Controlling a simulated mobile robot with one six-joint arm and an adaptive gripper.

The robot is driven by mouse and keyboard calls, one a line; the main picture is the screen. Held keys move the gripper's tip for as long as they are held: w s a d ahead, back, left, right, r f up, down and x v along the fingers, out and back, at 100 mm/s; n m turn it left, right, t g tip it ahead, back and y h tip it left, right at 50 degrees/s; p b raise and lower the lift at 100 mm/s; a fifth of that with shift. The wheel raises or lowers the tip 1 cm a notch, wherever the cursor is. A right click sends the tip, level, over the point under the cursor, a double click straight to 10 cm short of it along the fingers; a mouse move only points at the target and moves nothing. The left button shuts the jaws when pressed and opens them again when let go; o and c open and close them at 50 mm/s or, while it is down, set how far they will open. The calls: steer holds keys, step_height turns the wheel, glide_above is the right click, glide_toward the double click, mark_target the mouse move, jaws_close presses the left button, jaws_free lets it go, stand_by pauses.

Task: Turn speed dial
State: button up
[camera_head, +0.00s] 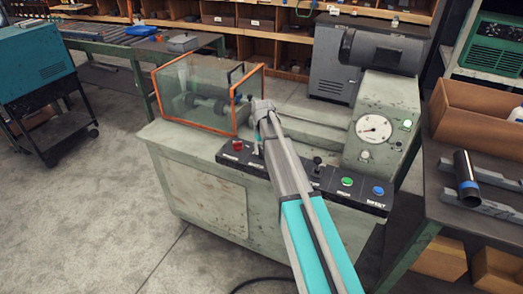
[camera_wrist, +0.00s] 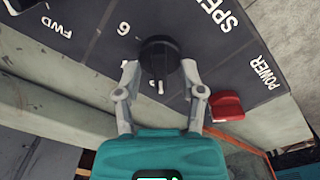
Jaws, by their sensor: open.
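The speed dial (camera_wrist: 160,56) is a round black knob with a white pointer line, on a dark panel by the partly cut-off letters "SPE" and a "6"-like mark. The pointer faces my gripper in the wrist view. My gripper (camera_wrist: 159,72) is open, with one fingertip at each side of the dial's near half. I cannot tell whether the fingertips touch it. In the head view my gripper (camera_head: 257,147) is at the left part of the control panel (camera_head: 300,178), and my arm hides the dial there.
A red power knob (camera_wrist: 227,106) sits close to the right finger. A green button (camera_head: 347,181) and a blue button (camera_head: 378,190) are on the panel's right. An orange-framed clear guard (camera_head: 205,95) stands behind the panel's left end. A gauge (camera_head: 373,128) is at the right.

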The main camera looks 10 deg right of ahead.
jaws_close()
steer(key=shift+m, duration=1.3)
jaws_free()
steer(key=s+r+p, duration=0.2)
steer(key=s, duration=1.2)
steer(key=s+r+n+p, duration=0.1)
steer(key=s+r+p, duration=0.2)
steer(key=s, duration=1.2)
steer(key=shift+s+a, duration=0.15)
steer(key=shift+a, duration=0.1)
